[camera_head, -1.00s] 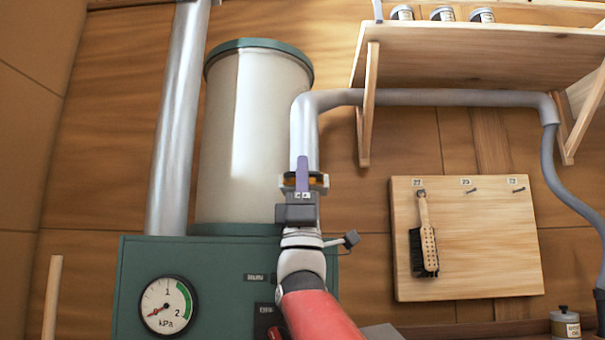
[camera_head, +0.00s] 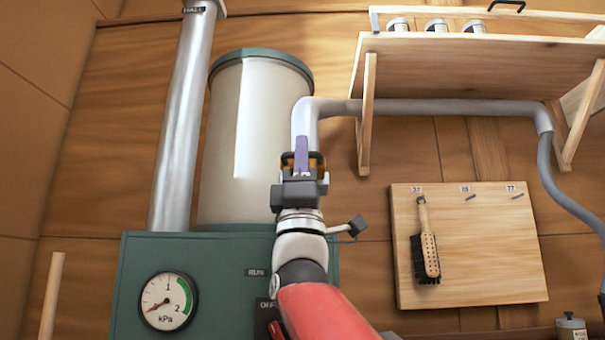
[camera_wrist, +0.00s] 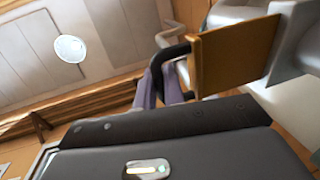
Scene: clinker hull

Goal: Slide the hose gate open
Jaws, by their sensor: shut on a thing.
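The hose gate is an orange-brown plate (camera_head: 316,160) on the grey pipe, just below its bend and beside the pale cylinder. In the wrist view the plate (camera_wrist: 232,55) is large and close, with a dark looped handle (camera_wrist: 160,62) on its left edge. My gripper (camera_head: 302,158) is at the gate, its purple fingers in front of the pipe. In the wrist view the fingers (camera_wrist: 163,88) are shut on the dark handle. My gripper body hides part of the gate and the pipe below it. How far the plate is out of the pipe is unclear.
A green cabinet (camera_head: 140,270) with a pressure gauge (camera_head: 167,301) stands below. The grey pipe (camera_head: 430,107) runs right beneath a wooden shelf (camera_head: 450,65) holding several jars. A brush (camera_head: 427,250) hangs on a board (camera_head: 480,240) at right. A metal duct (camera_head: 180,130) rises at left.

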